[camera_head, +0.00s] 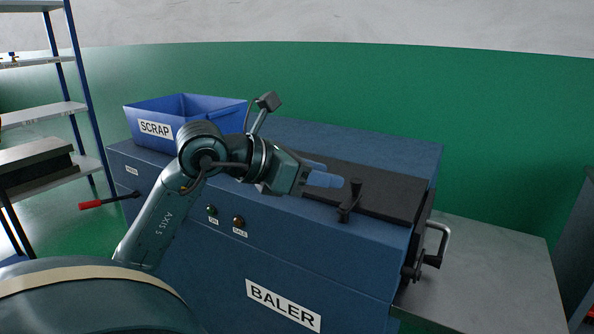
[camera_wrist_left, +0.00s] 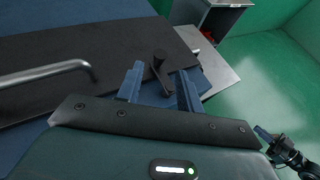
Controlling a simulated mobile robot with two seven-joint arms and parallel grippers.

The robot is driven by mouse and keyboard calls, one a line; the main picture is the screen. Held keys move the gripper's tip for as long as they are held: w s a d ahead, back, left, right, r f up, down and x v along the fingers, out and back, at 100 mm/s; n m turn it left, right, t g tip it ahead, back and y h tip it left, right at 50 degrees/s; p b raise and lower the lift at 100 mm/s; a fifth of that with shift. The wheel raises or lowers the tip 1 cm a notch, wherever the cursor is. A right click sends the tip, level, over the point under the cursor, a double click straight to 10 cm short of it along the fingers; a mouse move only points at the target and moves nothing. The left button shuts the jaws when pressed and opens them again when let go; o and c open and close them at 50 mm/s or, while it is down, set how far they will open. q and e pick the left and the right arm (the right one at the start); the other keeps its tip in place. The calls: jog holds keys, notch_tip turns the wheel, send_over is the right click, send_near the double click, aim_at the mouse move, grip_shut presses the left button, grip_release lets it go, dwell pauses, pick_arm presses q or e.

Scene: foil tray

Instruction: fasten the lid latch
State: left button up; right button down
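The black lid latch (camera_head: 350,201), a short lever with an upright knob, stands at the front edge of the dark lid (camera_head: 385,190) on the blue baler (camera_head: 330,262). The lid looks flat and down. My left gripper (camera_head: 326,176) is just left of the latch in the head view, blue fingers pointing at it. In the left wrist view, the fingers (camera_wrist_left: 161,90) are apart and empty, with the latch knob (camera_wrist_left: 159,56) beyond and between them. I cannot tell whether they touch it. My right gripper (camera_wrist_left: 270,138) seems to show small at the wrist view's lower right.
A blue SCRAP bin (camera_head: 180,112) sits on the baler's left top. A red-handled lever (camera_head: 92,204) sticks out on the left. A silver handle (camera_head: 445,238) and black clamp (camera_head: 428,262) are on the right end, beside a grey table (camera_head: 495,270). Shelves stand far left.

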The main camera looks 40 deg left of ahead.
pick_arm(q)
jog(key=shift+v, duration=2.4)
